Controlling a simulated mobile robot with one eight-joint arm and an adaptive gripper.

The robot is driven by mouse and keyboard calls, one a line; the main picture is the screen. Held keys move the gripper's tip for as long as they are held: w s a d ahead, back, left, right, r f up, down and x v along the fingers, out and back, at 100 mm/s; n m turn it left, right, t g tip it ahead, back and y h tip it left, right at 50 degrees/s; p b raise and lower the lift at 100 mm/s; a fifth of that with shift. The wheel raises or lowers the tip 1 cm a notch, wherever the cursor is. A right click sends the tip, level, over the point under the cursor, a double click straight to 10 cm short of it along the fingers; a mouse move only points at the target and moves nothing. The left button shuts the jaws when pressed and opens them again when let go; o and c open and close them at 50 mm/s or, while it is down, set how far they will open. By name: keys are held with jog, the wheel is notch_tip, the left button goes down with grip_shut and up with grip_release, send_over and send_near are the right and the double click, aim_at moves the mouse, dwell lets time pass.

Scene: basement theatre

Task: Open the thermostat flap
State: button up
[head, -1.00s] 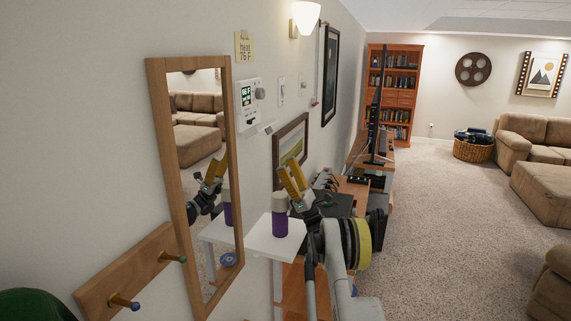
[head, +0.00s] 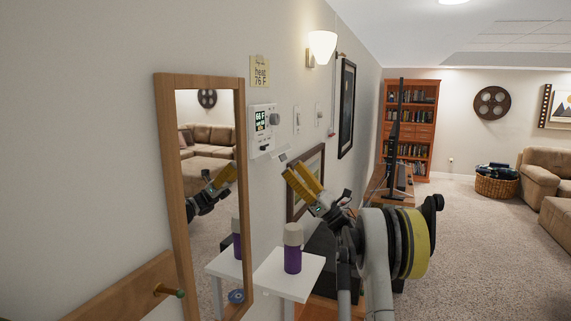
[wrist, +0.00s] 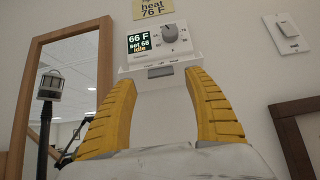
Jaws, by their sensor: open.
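The white thermostat (head: 263,128) is on the wall right of the mirror, with a dark display and a round knob. In the wrist view, the thermostat (wrist: 174,40) reads 66 F, set 68, idle. Its flap (wrist: 160,62), a pale strip with a grey tab (wrist: 160,72), is along its lower edge; in the head view a small pale piece (head: 279,156) juts out there. I cannot tell how far the flap is open. My gripper (head: 294,169) is open and empty, its yellow fingers below and in front of the thermostat. The wrist view shows the fingers (wrist: 160,78) spread on either side of the tab.
A wood-framed mirror (head: 168,150) hangs close on the left. A white shelf (head: 268,278) with a purple bottle (head: 292,258) is below my gripper. A framed picture (head: 296,200) is behind it. A yellow note (wrist: 152,7) reads heat 76 F. Open carpet (head: 470,240) lies right.

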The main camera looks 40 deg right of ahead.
aim_at(285, 159)
jog(key=shift+x, duration=2.05)
